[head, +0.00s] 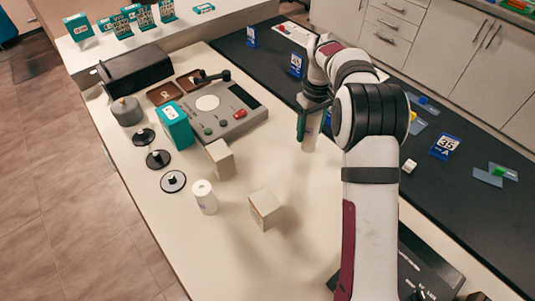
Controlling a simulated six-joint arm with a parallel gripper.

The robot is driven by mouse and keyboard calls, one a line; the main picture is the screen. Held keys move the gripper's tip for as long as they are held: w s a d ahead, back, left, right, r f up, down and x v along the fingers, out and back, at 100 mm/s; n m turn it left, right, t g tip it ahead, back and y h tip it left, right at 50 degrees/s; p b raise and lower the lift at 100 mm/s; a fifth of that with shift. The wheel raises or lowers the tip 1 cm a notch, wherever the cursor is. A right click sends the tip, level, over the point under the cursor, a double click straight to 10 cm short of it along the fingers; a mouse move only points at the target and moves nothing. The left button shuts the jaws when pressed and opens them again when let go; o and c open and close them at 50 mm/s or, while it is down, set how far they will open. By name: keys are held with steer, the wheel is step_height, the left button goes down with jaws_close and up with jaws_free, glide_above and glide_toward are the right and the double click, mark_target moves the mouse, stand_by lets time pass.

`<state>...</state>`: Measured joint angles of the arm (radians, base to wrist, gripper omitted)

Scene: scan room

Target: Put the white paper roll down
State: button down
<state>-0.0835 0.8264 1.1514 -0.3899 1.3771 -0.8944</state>
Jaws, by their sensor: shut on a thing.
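My gripper (308,118) is at the upper middle of the head view, pointing down, with a dark green-edged finger showing. It is shut on a white cylinder, which looks like the white paper roll (311,137). The roll hangs upright below the gripper, near the border of the cream table top (285,265) and the black counter. Its upper part is hidden by the gripper, and I cannot tell its height above the surface. Another white roll (205,197) with a hole in its top stands upright on the cream table.
A small white box (265,209), a beige box (220,159) and a teal box (174,125) stand on the table. A grey control panel (215,105) and several black discs (173,181) lie left. Blue cards (446,146) are on the black counter (455,195). The front middle is clear.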

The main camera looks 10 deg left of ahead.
steer(key=shift+a+f, duration=0.1)
steer(key=shift+f, duration=0.35)
steer(key=w+a+f, duration=0.1)
steer(key=a+f, duration=0.1)
steer(key=a, duration=0.1)
steer(key=w+a+f, duration=0.1)
steer(key=a+f, duration=0.1)
steer(key=a, duration=0.2)
steer(key=w+a+f, duration=0.1)
steer(key=a+f, duration=0.2)
steer(key=a, duration=0.1)
steer(key=shift+f, duration=2)
steer(key=shift+f, duration=0.15)
steer(key=shift+c, duration=0.9)
jaws_free()
